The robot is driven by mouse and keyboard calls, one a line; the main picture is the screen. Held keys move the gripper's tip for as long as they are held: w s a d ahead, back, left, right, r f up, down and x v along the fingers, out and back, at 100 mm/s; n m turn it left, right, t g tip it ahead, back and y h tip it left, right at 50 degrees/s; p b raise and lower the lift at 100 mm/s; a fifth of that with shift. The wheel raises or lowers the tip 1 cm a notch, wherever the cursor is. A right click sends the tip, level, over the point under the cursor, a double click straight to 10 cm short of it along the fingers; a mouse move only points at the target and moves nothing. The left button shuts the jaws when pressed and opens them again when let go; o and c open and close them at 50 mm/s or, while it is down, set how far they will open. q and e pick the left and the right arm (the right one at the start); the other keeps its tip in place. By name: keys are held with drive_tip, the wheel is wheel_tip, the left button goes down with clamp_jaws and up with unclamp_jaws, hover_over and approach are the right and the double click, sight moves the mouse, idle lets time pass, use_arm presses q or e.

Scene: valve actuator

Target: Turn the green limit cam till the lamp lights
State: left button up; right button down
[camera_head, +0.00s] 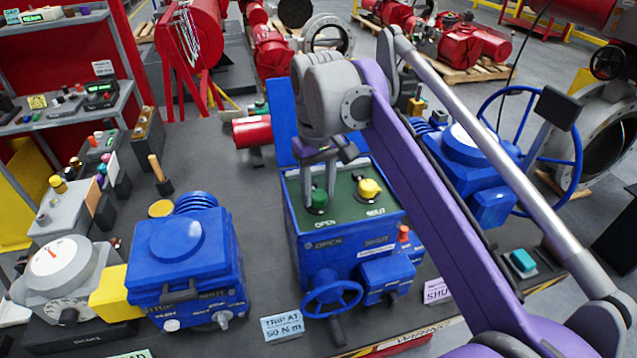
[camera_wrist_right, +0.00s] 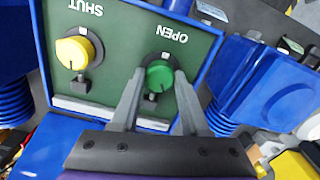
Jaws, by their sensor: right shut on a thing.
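The green limit cam (camera_head: 317,201) is a round knob on the green panel (camera_head: 349,216) of the blue actuator box, above the word OPEN. My right gripper (camera_head: 319,198) reaches down from above and is shut on the green cam. In the right wrist view the cam (camera_wrist_right: 158,75) sits between the two finger ends (camera_wrist_right: 157,84). A white mark and a dark lamp-like block (camera_wrist_right: 150,100) lie on opposite sides of it; I cannot tell that the block is lit. My left gripper is not in view.
A yellow cam (camera_head: 369,189) labelled SHUT stands beside the green one. A blue handwheel (camera_head: 332,298) is on the box's front. Another blue actuator (camera_head: 188,260) stands left, and a third with a large wheel (camera_head: 528,150) stands right, behind my right arm.

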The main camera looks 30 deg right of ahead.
sight(318, 194)
drive_tip(key=m+p, duration=0.1)
drive_tip(key=m, duration=0.2)
drive_tip(key=shift+r+m, duration=0.15)
drive_tip(key=shift+m, duration=0.15)
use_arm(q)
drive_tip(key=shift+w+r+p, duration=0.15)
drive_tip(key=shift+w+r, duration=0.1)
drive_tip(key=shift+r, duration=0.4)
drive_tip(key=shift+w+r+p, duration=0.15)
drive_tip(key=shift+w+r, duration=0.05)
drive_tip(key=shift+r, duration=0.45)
use_arm(e)
drive_tip(key=shift+m, duration=1.5)
drive_tip(key=shift+c, duration=2)
unclamp_jaws()
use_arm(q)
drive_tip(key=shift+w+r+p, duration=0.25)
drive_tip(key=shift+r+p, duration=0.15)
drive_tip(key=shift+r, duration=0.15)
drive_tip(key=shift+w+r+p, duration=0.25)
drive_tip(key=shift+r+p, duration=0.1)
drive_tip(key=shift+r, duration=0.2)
use_arm(e)
wheel_tip(318, 194, up, 11)
drive_tip(key=shift+f, duration=0.2)
